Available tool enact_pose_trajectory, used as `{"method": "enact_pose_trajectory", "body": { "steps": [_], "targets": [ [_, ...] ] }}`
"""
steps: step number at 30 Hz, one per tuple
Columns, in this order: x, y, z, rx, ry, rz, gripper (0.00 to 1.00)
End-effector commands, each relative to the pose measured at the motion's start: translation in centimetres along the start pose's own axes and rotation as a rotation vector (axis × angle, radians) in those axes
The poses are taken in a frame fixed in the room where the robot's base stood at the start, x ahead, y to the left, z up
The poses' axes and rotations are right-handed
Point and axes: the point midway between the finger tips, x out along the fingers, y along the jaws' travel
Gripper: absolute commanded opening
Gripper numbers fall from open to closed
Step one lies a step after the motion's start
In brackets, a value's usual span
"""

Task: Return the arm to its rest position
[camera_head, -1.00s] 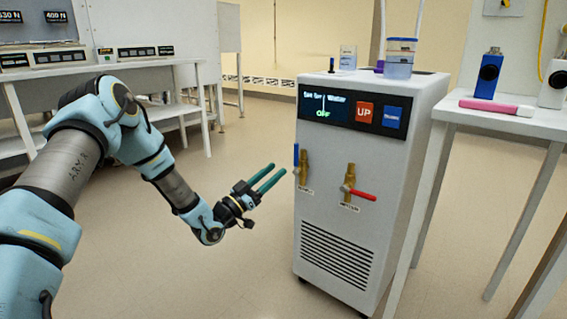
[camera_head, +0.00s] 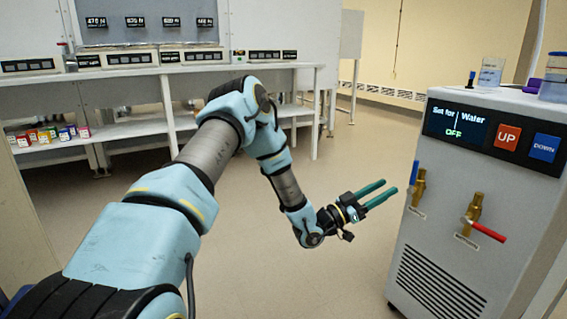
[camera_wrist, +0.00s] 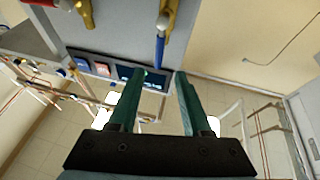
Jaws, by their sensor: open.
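My gripper (camera_head: 377,194) is open and empty in the head view. Its two green fingers point right toward the chiller (camera_head: 450,215), with a gap between the fingertips and its front. My arm is bent at the elbow and reaches out over the floor. In the wrist view the open fingers (camera_wrist: 160,80) show with nothing between them. The chiller's blue-handled valve (camera_wrist: 162,40) is beyond the fingertips, and its panel (camera_wrist: 125,75) is partly hidden behind a finger.
The chiller has a red-handled valve (camera_head: 477,218) too, and a beaker (camera_head: 491,72) on top. A long bench (camera_head: 150,72) stands behind my arm, with several small colored boxes on its lower shelf. The floor (camera_head: 345,265) between bench and chiller is clear.

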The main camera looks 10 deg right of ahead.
Motion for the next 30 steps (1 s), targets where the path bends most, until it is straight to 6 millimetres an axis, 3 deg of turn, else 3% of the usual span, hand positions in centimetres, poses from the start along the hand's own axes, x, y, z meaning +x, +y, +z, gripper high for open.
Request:
{"method": "enact_pose_trajectory", "body": {
  "steps": [4,8,11,14,18,21,24,27,30],
  "targets": [
    [-0.3,-1.5,-0.1,0.029,-0.09,-0.032,0.48],
    [-2.4,-5.2,-0.3,0.08,-0.32,-0.133,0.48],
    [-6.2,-8.8,-1.1,0.105,-0.545,-0.263,0.48],
    [-11.3,-11.7,-2.7,0.1,-0.756,-0.414,0.48],
    [-20.2,-13.6,-6.3,0.036,-1.02,-0.653,0.48],
    [-26.8,-12.8,-9.5,-0.057,-1.174,-0.831,0.48],
    [-32.6,-10.4,-12.5,-0.183,-1.293,-0.997,0.48],
    [-37.0,-7.2,-15.0,-0.317,-1.37,-1.128,0.48],
    [-40.0,-3.8,-16.8,-0.449,-1.417,-1.227,0.48]
  ]
}}
